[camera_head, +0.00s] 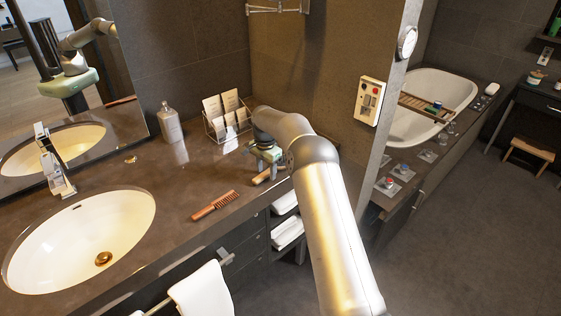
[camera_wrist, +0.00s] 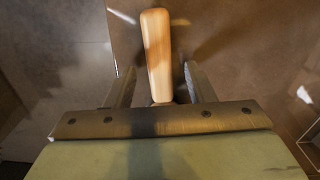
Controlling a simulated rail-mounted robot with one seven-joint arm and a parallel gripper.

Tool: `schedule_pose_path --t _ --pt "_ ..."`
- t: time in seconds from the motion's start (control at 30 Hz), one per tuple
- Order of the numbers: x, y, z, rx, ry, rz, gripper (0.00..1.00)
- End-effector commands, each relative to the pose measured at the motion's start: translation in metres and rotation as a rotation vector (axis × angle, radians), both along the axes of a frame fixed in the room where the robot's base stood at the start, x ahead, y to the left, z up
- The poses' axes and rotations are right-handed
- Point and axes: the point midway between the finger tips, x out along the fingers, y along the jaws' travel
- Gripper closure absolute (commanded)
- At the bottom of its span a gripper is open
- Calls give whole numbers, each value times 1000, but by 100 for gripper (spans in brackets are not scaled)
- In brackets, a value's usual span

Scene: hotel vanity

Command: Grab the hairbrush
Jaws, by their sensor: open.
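The hairbrush (camera_head: 262,178) lies on the dark counter close to its front edge; only a light wooden part shows in the head view. In the wrist view its pale wooden handle (camera_wrist: 157,45) points away from my gripper, and its near end runs in between the two fingers. The bristle part is hidden under my gripper. My gripper (camera_head: 268,166) is low over the brush, pointing down. In the wrist view my gripper (camera_wrist: 159,80) is open, with one finger on each side of the handle and a visible gap on both sides.
A reddish-brown comb (camera_head: 215,205) lies left of the brush. A wire rack of cards (camera_head: 226,118) and a grey bottle (camera_head: 171,123) stand behind. A white sink (camera_head: 80,240) is at the left. The wall (camera_head: 322,100) rises close at the right.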

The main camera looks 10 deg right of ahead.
Motion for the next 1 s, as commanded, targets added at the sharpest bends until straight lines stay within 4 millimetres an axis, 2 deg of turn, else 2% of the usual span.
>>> schedule_pose_path --t 0.27,0.43,0.47,0.83,1.0 --pt "0 0 -5 1 -1 1 51" --pt "0 0 -5 1 -1 1 95" --pt "0 0 -4 1 -1 1 100" --pt "0 0 -1 0 -2 1 100" --pt "1 1 14 0 -4 1 100"
